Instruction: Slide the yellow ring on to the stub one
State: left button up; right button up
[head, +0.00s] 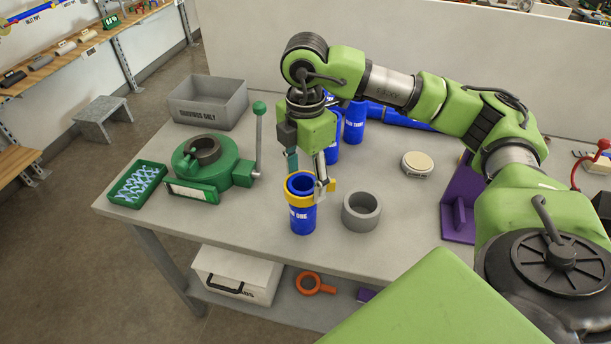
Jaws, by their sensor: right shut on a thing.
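The blue stub one (302,219) stands upright near the front middle of the table, with white lettering on its side. The yellow ring (292,195) is around the upper part of this stub, a little below its rim. A yellow tab sticks out on the ring's right side. My right gripper (322,188) points down from above and is shut on the yellow ring at its right side. One finger partly hides the ring and the stub's rim. My left gripper does not show.
Two more blue stubs (354,122) stand behind my gripper. A grey ring (361,211) sits close to the right of stub one. A green clamp device (215,165) with an upright lever, a grey bin (207,101) and a purple bracket (461,200) stand around.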

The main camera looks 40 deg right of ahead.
jog(key=shift+f+b, duration=0.6)
jog(key=shift+f, duration=0.2)
jog(key=o, duration=1)
notch_tip(320, 180, up, 12)
dwell(0.4)
